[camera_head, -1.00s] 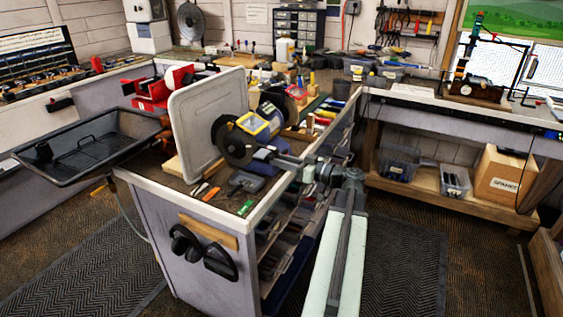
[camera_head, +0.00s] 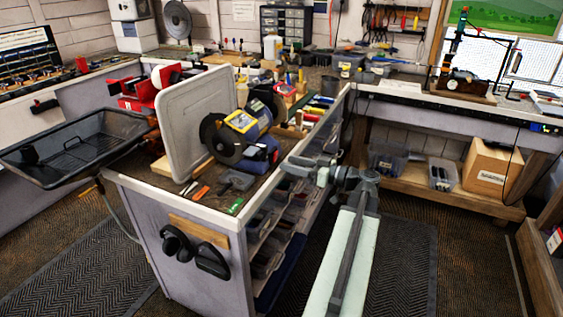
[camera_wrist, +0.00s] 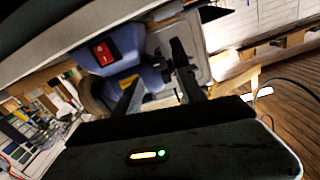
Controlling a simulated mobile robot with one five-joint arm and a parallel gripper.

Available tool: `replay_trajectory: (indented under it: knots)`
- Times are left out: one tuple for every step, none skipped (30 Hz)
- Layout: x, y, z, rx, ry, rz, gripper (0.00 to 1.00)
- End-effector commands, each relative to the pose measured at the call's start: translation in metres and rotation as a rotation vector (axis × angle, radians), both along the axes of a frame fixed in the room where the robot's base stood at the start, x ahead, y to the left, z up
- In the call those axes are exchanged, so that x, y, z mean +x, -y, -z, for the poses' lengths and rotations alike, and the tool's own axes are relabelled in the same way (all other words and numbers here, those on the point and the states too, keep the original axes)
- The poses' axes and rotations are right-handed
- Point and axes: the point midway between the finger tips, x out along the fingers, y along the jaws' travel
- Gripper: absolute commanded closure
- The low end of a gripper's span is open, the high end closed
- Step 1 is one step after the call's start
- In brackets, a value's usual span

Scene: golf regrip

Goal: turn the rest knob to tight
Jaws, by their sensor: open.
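The blue bench grinder (camera_head: 259,125) stands on the near workbench, with a dark wheel (camera_head: 217,139) facing the front and a yellow label on top. The rest knob cannot be made out clearly in either view. My gripper (camera_head: 290,167) is just to the right of the grinder, over the bench's right edge, and apart from it. In the wrist view my gripper (camera_wrist: 156,62) is open, with both dark fingers spread and nothing visible between them. Beyond the fingers are the blue grinder body (camera_wrist: 127,42) and its red switch (camera_wrist: 103,53).
A pale upright panel (camera_head: 195,125) stands left of the grinder. Small tools and a green item (camera_head: 235,206) lie on the bench front. A black tray (camera_head: 75,150) juts out left. Bins (camera_head: 275,222) fill the bench's right side. Floor is clear to the right.

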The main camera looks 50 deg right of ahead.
Motion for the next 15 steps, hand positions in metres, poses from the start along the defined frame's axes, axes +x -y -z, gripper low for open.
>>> replay_trajectory:
  knots:
    - [-0.002, 0.001, 0.000, 0.000, 0.000, 0.001, 0.52]
    - [-0.003, 0.001, 0.000, 0.000, 0.000, 0.000, 0.52]
    - [-0.003, 0.001, 0.000, 0.000, 0.000, 0.000, 0.52]
    - [-0.003, 0.001, 0.000, 0.000, 0.000, 0.000, 0.52]
    - [-0.003, 0.001, 0.000, 0.000, 0.000, 0.000, 0.52]
    - [-0.002, 0.001, 0.000, 0.000, 0.000, -0.001, 0.52]
    - [-0.002, 0.000, 0.000, 0.000, 0.000, -0.001, 0.52]
    - [-0.002, 0.000, 0.000, -0.001, 0.000, -0.001, 0.52]
    - [0.000, 0.000, 0.001, -0.019, 0.005, -0.001, 0.52]
    - [0.003, -0.001, 0.003, -0.050, 0.013, -0.002, 0.52]
    - [0.006, -0.002, 0.004, -0.086, 0.022, -0.002, 0.52]
    - [0.008, -0.003, 0.005, -0.124, 0.031, -0.002, 0.52]
    - [0.010, -0.003, 0.005, -0.144, 0.036, -0.002, 0.52]
    - [0.010, -0.003, 0.005, -0.152, 0.038, -0.001, 0.52]
    - [0.010, -0.002, 0.004, -0.154, 0.038, 0.000, 0.52]
